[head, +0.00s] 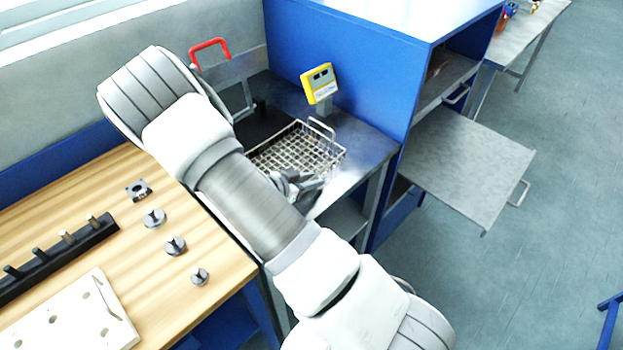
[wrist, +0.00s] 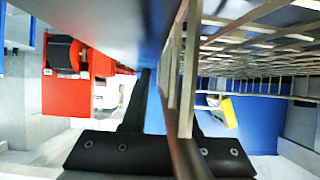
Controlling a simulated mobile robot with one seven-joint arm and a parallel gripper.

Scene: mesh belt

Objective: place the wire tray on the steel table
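The wire tray (head: 300,148) is a shallow mesh basket with raised wire handles. In the head view it is at the steel table (head: 352,140), partly hidden by my arm; whether its base rests flat is not clear. My gripper (head: 297,184) is at the tray's near side. In the wrist view the tray's mesh (wrist: 265,38) fills the upper right, and its wire side runs down between the two dark fingers of my gripper (wrist: 170,100). A gap shows between the left finger and the wire; contact on the right side is hidden.
A yellow device (head: 320,84) stands behind the tray, beside a blue cabinet (head: 340,50). A red-handled frame (head: 210,48) is at the back left. A wooden bench (head: 110,200) with small metal parts lies left. A grey shelf (head: 465,165) juts out right.

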